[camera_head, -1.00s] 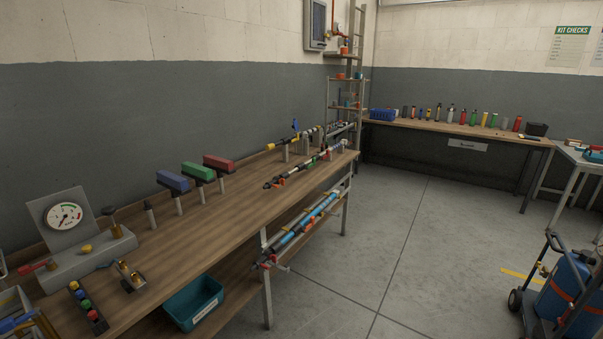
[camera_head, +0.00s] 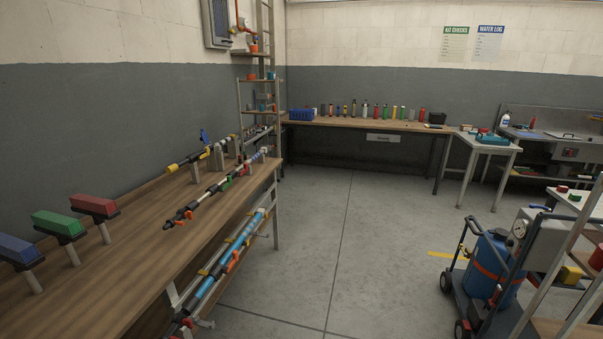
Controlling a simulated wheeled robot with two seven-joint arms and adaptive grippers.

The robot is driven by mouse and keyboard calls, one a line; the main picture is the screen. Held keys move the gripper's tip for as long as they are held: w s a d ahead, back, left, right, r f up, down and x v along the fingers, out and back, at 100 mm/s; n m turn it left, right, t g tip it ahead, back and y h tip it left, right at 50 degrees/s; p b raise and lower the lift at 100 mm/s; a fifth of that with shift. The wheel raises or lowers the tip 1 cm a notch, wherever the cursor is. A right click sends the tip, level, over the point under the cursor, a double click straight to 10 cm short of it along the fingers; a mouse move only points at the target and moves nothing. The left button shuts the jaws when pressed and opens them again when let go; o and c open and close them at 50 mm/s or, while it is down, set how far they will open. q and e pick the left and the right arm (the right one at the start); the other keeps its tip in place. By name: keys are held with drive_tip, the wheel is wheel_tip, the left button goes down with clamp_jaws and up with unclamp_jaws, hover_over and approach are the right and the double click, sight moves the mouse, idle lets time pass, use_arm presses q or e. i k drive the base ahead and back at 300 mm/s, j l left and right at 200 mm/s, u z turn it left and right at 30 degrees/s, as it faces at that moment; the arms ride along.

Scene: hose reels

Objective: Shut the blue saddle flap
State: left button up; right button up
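A small blue upright piece (camera_head: 204,136) stands up above the yellow-and-black tube (camera_head: 187,161) toward the far end of the left bench. It is too small to tell if it is a hinged flap. Nearer, a blue block (camera_head: 18,250) sits on a post at the left edge, partly cut off. A green block (camera_head: 58,224) and a red block (camera_head: 94,205) stand on similar posts beyond it. I cannot tell which blue part is the saddle flap. Neither of my grippers is in view.
The wooden bench (camera_head: 150,245) runs along the left wall, with a second tube (camera_head: 205,200) on it and pipes (camera_head: 235,250) on a rack below. A blue-tank trolley (camera_head: 490,265) stands at right. The floor (camera_head: 375,220) between is clear.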

sight(204, 138)
drive_tip(key=i+z, duration=0.25)
drive_tip(key=i, duration=0.55)
drive_tip(key=i+l+u, duration=0.1)
drive_tip(key=i+u, duration=0.15)
drive_tip(key=i, duration=0.55)
drive_tip(key=i+u, duration=0.35)
drive_tip(key=i+l+u, duration=0.35)
drive_tip(key=i, duration=0.2)
drive_tip(key=i+l+u, duration=0.2)
drive_tip(key=i+u, duration=0.2)
